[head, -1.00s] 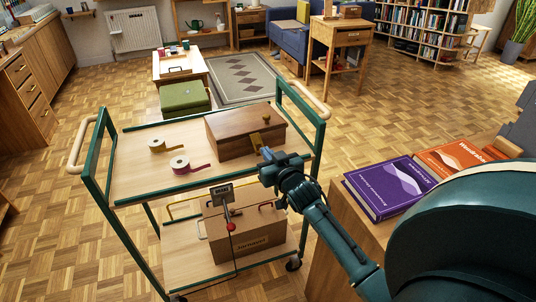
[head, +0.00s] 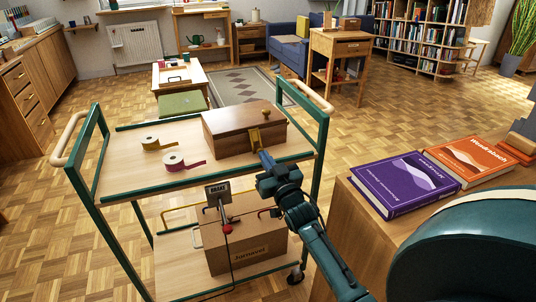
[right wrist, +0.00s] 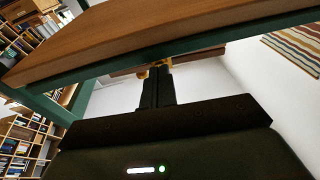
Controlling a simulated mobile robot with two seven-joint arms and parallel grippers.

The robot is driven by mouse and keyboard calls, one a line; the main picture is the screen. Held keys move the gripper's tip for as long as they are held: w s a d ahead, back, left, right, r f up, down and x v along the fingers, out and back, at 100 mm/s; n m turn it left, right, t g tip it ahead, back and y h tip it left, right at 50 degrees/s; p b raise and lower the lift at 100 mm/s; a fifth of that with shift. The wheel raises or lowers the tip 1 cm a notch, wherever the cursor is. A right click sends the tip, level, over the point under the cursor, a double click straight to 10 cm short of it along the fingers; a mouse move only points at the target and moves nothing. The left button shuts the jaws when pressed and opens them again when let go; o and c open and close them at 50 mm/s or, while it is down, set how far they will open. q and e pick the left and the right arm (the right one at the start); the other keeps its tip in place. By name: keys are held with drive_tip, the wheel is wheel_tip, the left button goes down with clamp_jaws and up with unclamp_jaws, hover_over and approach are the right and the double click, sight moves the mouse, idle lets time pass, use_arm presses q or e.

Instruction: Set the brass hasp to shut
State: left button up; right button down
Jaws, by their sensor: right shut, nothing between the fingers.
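A brown wooden box (head: 225,138) with its lid down sits on the cart's top shelf. Brass hasp hardware (head: 254,137) shows on the box's front, and a brass piece (head: 266,113) stands up at the lid. I cannot tell the hasp's exact position. My right gripper (head: 264,157) is just in front of the hardware, at the shelf's near edge. In the right wrist view, the shut, empty fingers (right wrist: 157,75) point at a brass part (right wrist: 158,64) partly hidden behind them. I cannot tell if they touch it. My left gripper is not in view.
Two tape rolls (head: 174,161) lie on the cart's top shelf (head: 120,177), left of the box. The green frame (head: 320,150) rises close on the right. A cardboard box (head: 240,248) stands on the lower shelf. Books (head: 405,183) lie on a wooden surface at right.

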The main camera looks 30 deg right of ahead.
drive_tip(key=shift+w+f, duration=0.2)
drive_tip(key=shift+f, duration=0.15)
idle(0.5)
